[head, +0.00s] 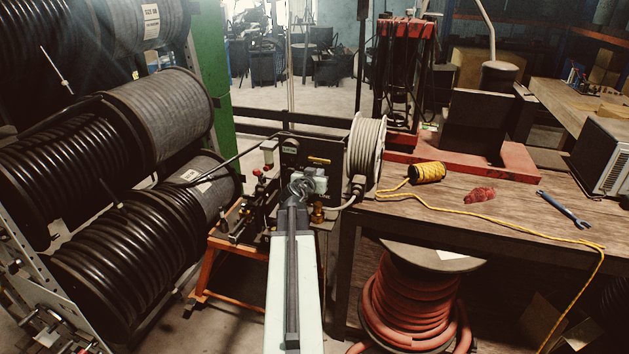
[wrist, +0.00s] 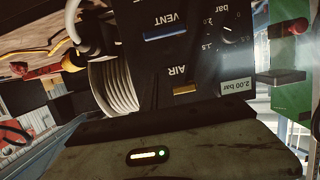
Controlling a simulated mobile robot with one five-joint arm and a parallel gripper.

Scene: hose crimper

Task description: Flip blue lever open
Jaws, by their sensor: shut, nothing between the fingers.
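The blue lever (wrist: 166,34) lies flat as a short bar beside the upside-down word VENT on a black panel (wrist: 200,60) in the wrist view. I cannot make out the blue lever in the head view, where my arm and gripper cover part of the panel (head: 291,150). My gripper (head: 303,187) is shut and empty, in front of the panel's lower part. It looks apart from the blue lever. In the wrist view, the dark housing with a lit indicator fills the bottom, and the fingertips are not clear.
A yellow lever (wrist: 185,89) marked AIR, a bar dial (wrist: 228,30) and a 2.00 bar label (wrist: 237,87) share the panel. A pale hose reel (head: 367,148) stands right of it. Black hose drums (head: 130,235) are left, a wooden bench (head: 450,205) right.

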